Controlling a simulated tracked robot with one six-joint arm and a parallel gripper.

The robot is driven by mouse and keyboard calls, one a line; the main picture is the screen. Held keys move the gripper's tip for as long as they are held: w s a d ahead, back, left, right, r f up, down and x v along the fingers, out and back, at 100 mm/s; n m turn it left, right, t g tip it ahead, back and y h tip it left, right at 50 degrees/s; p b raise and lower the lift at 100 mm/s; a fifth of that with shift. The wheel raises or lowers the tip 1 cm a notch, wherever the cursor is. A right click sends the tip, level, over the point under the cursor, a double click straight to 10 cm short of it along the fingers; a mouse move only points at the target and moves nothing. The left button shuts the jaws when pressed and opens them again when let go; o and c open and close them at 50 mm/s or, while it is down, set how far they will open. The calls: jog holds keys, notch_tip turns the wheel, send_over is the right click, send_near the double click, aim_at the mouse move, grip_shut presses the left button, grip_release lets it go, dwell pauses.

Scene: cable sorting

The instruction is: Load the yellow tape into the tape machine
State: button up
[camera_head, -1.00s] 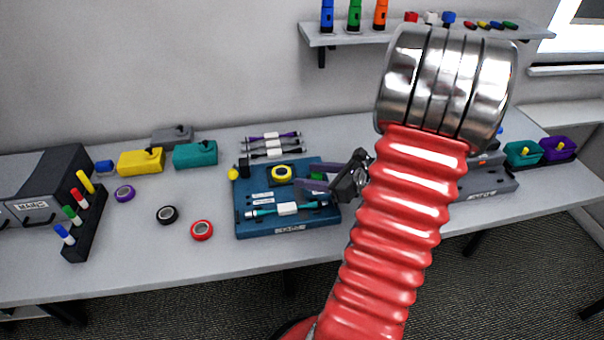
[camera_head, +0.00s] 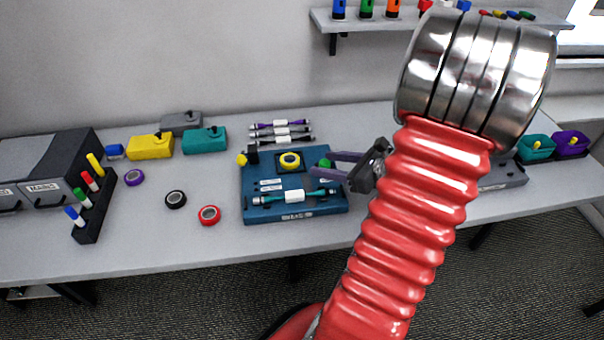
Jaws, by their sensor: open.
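The yellow tape (camera_head: 289,161) is a small ring with a dark centre, lying in a dark square spot on the blue machine (camera_head: 225,202), near its back edge. The blue machine also holds a teal cable with a white label (camera_head: 294,197) along its front. My gripper (camera_head: 325,164) is open, just right of the yellow tape and apart from it. A green knob (camera_head: 324,162) shows between or behind its fingers; I cannot tell which. My red arm hides the area to the right of the machine.
Purple (camera_head: 134,178), black (camera_head: 175,199) and red tapes (camera_head: 209,215) lie left of the machine. A pen rack (camera_head: 95,220) stands farther left. Several labelled cables (camera_head: 280,132) lie behind the machine. Yellow (camera_head: 150,146) and teal boxes (camera_head: 204,141) stand at the back.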

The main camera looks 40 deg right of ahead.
jog(key=w+a+r+n+g+y, duration=0.1)
jog(key=a+n, duration=0.1)
jog(key=a, duration=0.2)
jog(key=w+a+r+n+g+y, duration=0.1)
jog(key=a+n, duration=0.1)
jog(key=a, duration=0.2)
jog(key=w+a+n+g+y, duration=0.1)
jog(key=a+n, duration=0.2)
jog(key=a, duration=0.1)
jog(key=shift+w+r+g, duration=0.15)
jog(key=shift+r+g, duration=0.15)
jog(key=shift+r, duration=0.1)
jog(key=s+a+r+n+g+h, duration=0.1)
jog(key=s+a+r+n+h, duration=0.1)
jog(key=a+n, duration=0.5)
jog(key=s+a+r+n+g+h, duration=0.1)
jog(key=s+a+r+n, duration=0.2)
jog(key=a+n, duration=0.4)
jog(key=s+a+r+n+g+h, duration=0.2)
jog(key=a+r+n, duration=0.3)
jog(key=n, duration=0.7)
jog(key=shift+s+a+n+h, duration=0.35)
jog(key=shift+s+a, duration=0.45)
jog(key=shift+a, duration=0.35)
jog(key=shift+c, duration=0.4)
